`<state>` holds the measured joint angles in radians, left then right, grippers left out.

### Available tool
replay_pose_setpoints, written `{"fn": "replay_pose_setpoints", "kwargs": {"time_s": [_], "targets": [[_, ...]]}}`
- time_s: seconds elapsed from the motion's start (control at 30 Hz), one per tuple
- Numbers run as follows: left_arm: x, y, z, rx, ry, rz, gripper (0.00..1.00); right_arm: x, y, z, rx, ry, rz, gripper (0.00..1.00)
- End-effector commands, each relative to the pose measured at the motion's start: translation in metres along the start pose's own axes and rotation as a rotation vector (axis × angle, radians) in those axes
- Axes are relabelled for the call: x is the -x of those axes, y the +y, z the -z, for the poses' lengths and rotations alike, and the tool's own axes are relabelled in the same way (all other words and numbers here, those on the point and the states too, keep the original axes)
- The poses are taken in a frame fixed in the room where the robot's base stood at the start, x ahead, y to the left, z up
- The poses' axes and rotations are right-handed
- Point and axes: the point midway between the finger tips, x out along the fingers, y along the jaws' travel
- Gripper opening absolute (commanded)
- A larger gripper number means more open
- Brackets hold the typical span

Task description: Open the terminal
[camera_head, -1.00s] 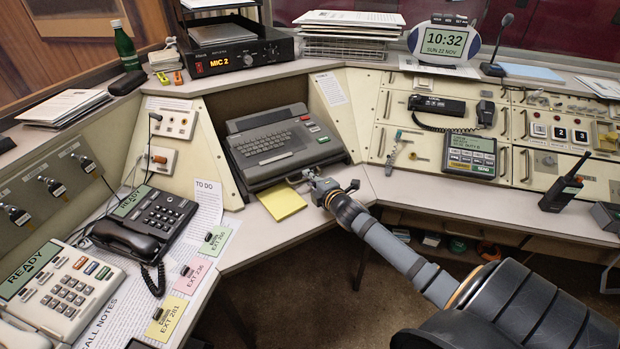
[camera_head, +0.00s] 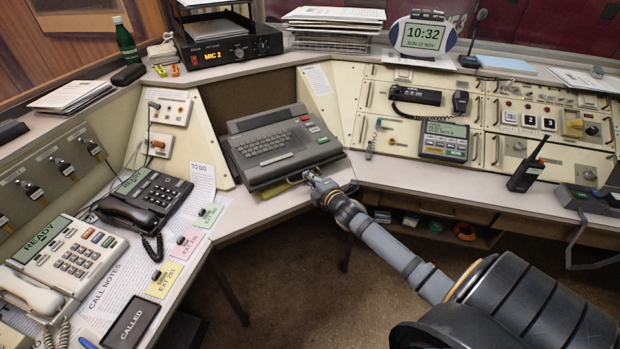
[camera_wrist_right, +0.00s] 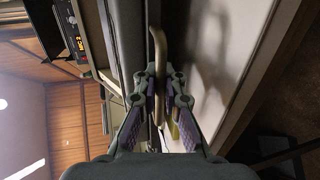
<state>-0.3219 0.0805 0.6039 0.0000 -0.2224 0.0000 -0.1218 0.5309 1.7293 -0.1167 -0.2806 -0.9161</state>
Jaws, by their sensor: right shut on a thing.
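The terminal (camera_head: 278,148) is a dark grey keyboard unit on a sliding base at the corner of the console, standing out from its recess (camera_head: 245,105). A pale metal handle (camera_head: 295,179) is on its front edge. My right gripper (camera_head: 311,178) is at this handle at the desk's front edge. In the right wrist view the handle (camera_wrist_right: 158,55) runs between the fingers of my right gripper (camera_wrist_right: 159,85), which are shut on it. My left gripper is not in view.
A black desk phone (camera_head: 145,203) and a cream phone (camera_head: 70,255) stand on the left wing. A handheld radio (camera_head: 526,170) stands on the right wing. Open floor (camera_head: 290,285) lies in front of the desk.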

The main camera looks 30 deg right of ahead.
Motion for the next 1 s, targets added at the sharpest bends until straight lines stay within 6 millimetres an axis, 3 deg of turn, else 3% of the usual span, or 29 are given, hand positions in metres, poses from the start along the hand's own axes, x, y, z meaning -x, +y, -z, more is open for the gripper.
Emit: {"fn": "replay_pose_setpoints", "kwargs": {"time_s": [0.07,0.1,0.2,0.27,0.5,0.63,1.0], "targets": [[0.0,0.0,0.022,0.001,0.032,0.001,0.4,0.0,0.001,0.0,0.001,0.001,-0.002,0.0],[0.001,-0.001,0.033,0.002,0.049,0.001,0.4,0.0,0.001,0.0,0.001,0.001,-0.001,0.12],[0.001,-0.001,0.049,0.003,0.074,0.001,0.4,0.0,0.0,0.0,0.001,0.001,-0.001,0.25],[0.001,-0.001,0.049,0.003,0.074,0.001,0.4,0.0,0.0,0.0,0.0,0.001,0.0,0.31],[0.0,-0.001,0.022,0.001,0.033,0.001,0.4,0.0,0.0,0.0,0.0,0.001,0.0,0.31],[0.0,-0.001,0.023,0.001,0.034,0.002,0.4,0.007,-0.001,0.0,0.003,0.0,0.003,0.31],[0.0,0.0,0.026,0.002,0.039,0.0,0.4,0.075,-0.003,-0.001,0.017,0.0,0.009,0.31]]}}
